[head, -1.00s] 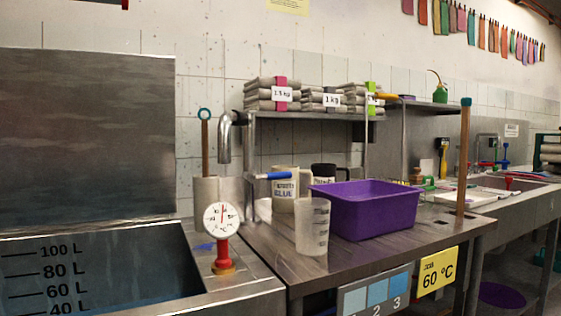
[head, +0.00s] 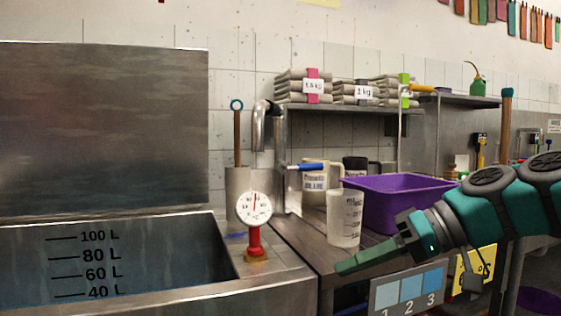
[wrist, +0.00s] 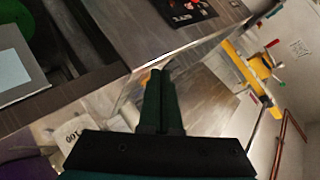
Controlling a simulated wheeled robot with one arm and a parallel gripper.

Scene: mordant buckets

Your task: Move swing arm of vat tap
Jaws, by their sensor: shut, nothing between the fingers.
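The vat tap's swing arm (head: 261,125) is a grey metal pipe curved over at the top, its open end hanging down behind the vat's back right corner. A blue-handled lever (head: 309,167) sticks out to the right of the tap's post. My gripper (head: 340,268) enters from the right in the head view, its green fingers pointing left over the bench's front edge, below and right of the tap. In the wrist view the fingers (wrist: 159,78) lie together with nothing between them. They are apart from the tap, which I cannot make out in the wrist view.
The steel vat (head: 180,246) with litre marks is at left, a dial thermometer (head: 254,208) on its rim. A clear beaker (head: 343,222) and purple tub (head: 385,200) stand on the bench near my arm. A shelf (head: 350,106) holds folded cloth behind.

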